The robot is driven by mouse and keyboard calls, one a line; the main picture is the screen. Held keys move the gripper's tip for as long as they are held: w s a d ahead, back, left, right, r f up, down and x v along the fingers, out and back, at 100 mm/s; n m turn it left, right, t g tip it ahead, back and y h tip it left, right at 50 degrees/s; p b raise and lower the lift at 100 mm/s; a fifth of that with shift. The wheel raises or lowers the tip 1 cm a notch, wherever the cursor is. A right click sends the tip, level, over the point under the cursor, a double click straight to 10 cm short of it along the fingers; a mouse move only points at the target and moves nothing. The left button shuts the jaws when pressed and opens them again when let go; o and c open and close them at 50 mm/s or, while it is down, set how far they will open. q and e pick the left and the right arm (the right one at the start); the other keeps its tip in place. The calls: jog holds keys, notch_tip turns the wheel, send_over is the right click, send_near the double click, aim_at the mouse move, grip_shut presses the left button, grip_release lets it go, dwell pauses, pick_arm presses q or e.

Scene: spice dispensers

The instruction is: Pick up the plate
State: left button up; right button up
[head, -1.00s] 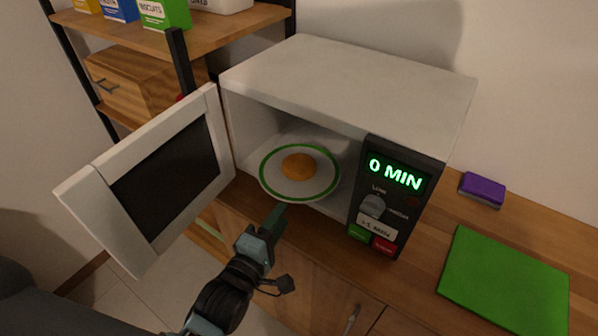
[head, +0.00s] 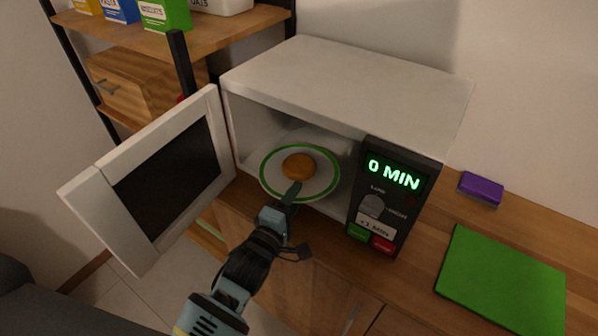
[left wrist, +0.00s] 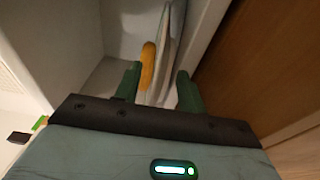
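The white plate with a green rim (head: 322,180) lies inside the open microwave, with a round orange-brown food item (head: 297,166) in its middle. My left gripper (head: 292,189) reaches in from the front, its tip at the plate's near rim. In the left wrist view, the plate (left wrist: 166,60) shows edge-on between the two green fingers, with the food (left wrist: 147,66) beside it. The fingers (left wrist: 160,84) are apart, with gaps between them and the plate. My right gripper is not in view.
The microwave (head: 345,85) has its door (head: 150,185) swung open to the left of my arm; its panel reads 0 MIN. A green board (head: 502,280) and a purple block (head: 481,188) lie on the counter at right. A shelf (head: 200,35) stands behind left.

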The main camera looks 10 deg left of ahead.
pick_arm(q)
jog(key=c, duration=0.8)
jog(key=shift+r, duration=0.15)
grip_shut()
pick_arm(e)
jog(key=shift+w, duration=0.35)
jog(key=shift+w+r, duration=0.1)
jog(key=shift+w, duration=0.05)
